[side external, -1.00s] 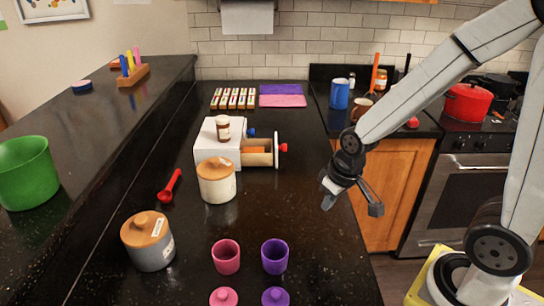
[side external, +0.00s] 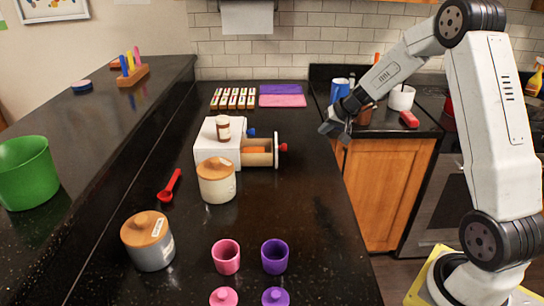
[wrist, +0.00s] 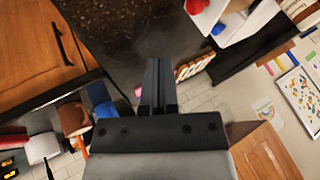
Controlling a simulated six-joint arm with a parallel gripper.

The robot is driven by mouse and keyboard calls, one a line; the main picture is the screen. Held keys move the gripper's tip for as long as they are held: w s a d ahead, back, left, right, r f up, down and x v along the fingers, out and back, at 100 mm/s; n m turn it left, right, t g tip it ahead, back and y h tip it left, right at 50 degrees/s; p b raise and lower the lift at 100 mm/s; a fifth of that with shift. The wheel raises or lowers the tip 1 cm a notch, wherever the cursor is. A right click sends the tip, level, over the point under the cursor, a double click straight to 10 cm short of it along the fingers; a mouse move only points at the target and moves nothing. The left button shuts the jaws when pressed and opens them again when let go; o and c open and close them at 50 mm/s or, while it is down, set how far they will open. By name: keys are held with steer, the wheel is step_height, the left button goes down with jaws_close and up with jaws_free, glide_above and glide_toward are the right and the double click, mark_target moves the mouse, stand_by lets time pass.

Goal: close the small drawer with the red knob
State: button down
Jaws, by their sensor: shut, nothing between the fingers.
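The small drawer (side external: 258,145) sticks out open from the right side of a white box (side external: 206,152). Its red knob (side external: 284,147) points right, and something orange lies inside it. A blue knob (side external: 251,132) shows on the same box just behind. My gripper (side external: 329,129) is shut and empty, to the right of the red knob and apart from it, near the counter's right edge. In the wrist view the closed fingers (wrist: 160,82) point over the dark counter; the red knob (wrist: 196,5) is at the top and the blue knob (wrist: 218,28) beside it.
A small jar (side external: 223,128) stands on the box. A lidded canister (side external: 216,182) is just in front of it. Pink (side external: 226,257) and purple (side external: 274,257) cups stand nearer. A blue mug (side external: 340,90) and brown mug (side external: 364,115) are behind my gripper. The counter right of the drawer is clear.

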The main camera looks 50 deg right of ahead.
mark_target(253, 149)
steer(key=x, duration=1)
steer(key=shift+w+a, duration=1.4)
steer(key=w+a, duration=0.8)
steer(key=shift+w+a+r, duration=0.1)
steer(key=shift+w+a, duration=0.1)
steer(key=shift+a, duration=0.05)
